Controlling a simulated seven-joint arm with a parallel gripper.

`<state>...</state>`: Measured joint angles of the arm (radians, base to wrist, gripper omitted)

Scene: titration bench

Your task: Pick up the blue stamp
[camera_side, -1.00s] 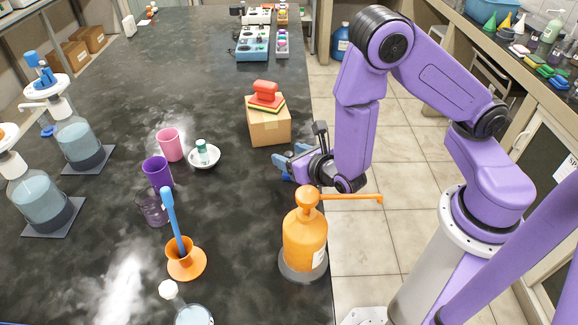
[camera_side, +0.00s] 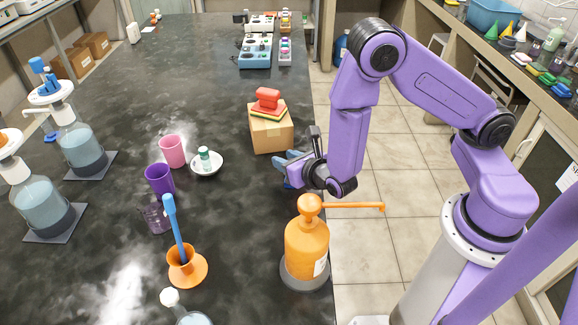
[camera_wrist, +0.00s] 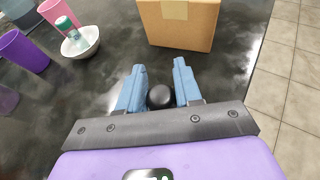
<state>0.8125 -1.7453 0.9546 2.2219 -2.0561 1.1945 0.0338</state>
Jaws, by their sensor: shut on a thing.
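In the wrist view my gripper (camera_wrist: 160,78) has its two blue fingers on either side of a dark round knob (camera_wrist: 160,97). It is shut on this knob. What lies under the knob is hidden, so I cannot tell whether it is the blue stamp. In the side view my gripper (camera_side: 283,167) is low at the bench's right edge, in front of the cardboard box. The held thing cannot be made out there. A red stamp (camera_side: 268,96) sits on coloured pads on the box (camera_side: 272,136).
An orange pump bottle (camera_side: 306,248) stands close in front of my gripper. To the left are a white bowl (camera_side: 206,168) with a small bottle, pink (camera_side: 171,151) and purple (camera_side: 159,180) cups, and an orange holder (camera_side: 187,272). The bench between bowl and box is clear.

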